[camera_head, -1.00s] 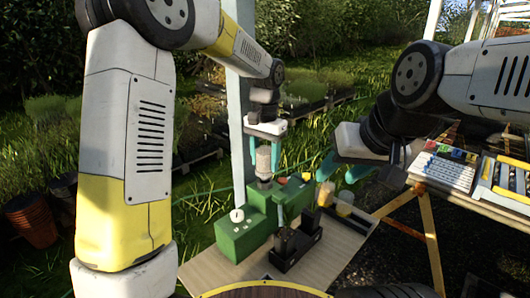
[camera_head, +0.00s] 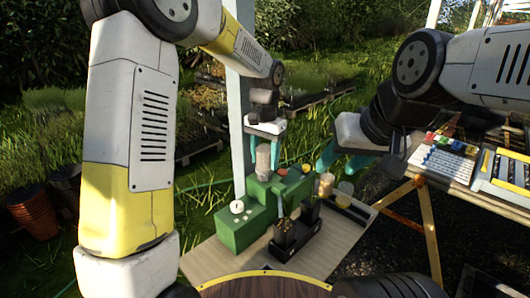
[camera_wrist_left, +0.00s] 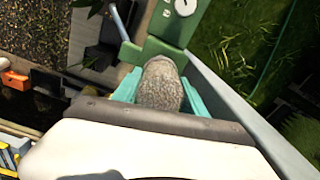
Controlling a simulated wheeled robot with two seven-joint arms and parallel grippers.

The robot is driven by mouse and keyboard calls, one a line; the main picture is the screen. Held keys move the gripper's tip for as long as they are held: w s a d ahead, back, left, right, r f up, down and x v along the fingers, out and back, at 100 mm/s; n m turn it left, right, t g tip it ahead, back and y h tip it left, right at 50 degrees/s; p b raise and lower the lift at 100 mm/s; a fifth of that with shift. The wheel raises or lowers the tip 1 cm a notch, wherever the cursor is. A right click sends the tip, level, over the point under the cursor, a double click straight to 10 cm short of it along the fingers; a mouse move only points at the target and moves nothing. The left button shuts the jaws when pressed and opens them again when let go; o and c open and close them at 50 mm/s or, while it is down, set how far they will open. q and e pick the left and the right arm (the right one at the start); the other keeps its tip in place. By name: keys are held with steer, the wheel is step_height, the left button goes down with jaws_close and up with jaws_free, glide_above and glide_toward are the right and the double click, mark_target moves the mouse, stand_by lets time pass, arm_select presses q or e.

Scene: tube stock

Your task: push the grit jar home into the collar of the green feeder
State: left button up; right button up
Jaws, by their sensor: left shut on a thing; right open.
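The green feeder (camera_head: 236,236) stands on a wooden board, with a white round dial on its lower block. The grit jar (camera_head: 263,160) is grey and upright above the feeder's taller block. In the left wrist view the jar (camera_wrist_left: 160,85) shows speckled grit between the teal fingers. My left gripper (camera_head: 264,146) is shut on it from above. The collar is hidden around the jar's lower end, and I cannot tell how deep the jar sits. The feeder (camera_wrist_left: 165,25) also shows beyond the jar. My right gripper (camera_head: 338,160) is open and empty, right of the feeder.
A black holder (camera_head: 297,240) stands in front of the feeder. A cream jar (camera_head: 325,184) and a yellow cup (camera_head: 345,191) are behind it, right. A white post (camera_head: 238,130) rises close behind the jar. A side table (camera_head: 450,182) with trays is at right.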

mark_target(265, 146)
arm_select(q)
steer(key=shift+f, duration=0.2)
steer(key=o, duration=1.6)
step_height(265, 146, up, 8)
steer(key=shift+f, duration=0.1)
